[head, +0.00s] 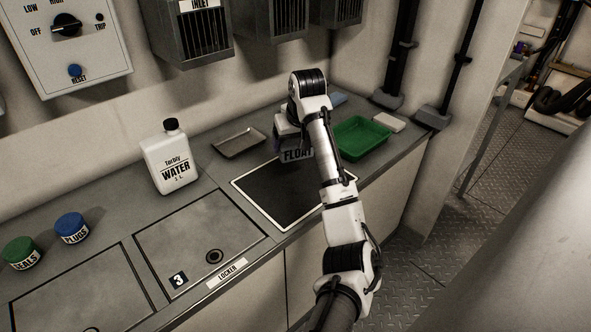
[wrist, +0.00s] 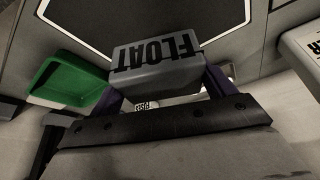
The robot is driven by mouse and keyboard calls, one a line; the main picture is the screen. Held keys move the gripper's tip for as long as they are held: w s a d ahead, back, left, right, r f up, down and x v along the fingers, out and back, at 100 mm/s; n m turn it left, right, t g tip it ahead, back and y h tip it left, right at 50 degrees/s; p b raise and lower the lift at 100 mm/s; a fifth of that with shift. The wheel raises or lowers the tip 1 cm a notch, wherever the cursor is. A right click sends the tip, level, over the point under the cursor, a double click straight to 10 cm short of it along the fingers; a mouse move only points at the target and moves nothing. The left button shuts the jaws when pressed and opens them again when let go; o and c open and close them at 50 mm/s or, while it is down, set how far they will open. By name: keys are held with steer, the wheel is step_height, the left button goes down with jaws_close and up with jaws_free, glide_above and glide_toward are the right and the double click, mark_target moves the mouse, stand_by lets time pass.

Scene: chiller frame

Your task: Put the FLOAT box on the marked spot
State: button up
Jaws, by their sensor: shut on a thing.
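The FLOAT box (wrist: 156,67) is a grey box with black lettering, held between the purple fingers of my gripper (wrist: 160,88) in the wrist view. In the head view the FLOAT box (head: 296,155) shows partly behind my arm, over the back edge of the marked spot. The marked spot (head: 272,196) is a black square with a white outline on the counter. It also shows in the wrist view (wrist: 140,18), beyond the box. My gripper is shut on the box; my arm hides most of the gripper in the head view. I cannot tell whether the box touches the counter.
A green tray (head: 362,139) stands right of the box, with a pale block (head: 389,122) beside it. A metal tray (head: 239,143) and a WATER bottle (head: 171,158) stand left. SEALS (head: 21,254) and PLUGS (head: 72,229) jars are farther left. The marked square looks bare.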

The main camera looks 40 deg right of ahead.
mark_target(298, 155)
step_height(298, 155, down, 9)
steer(key=shift+f, duration=0.15)
stand_by(0.4)
steer(key=shift+f, duration=0.1)
steer(key=o, duration=1)
steer(key=v, duration=1.2)
steer(key=shift+a, duration=0.1)
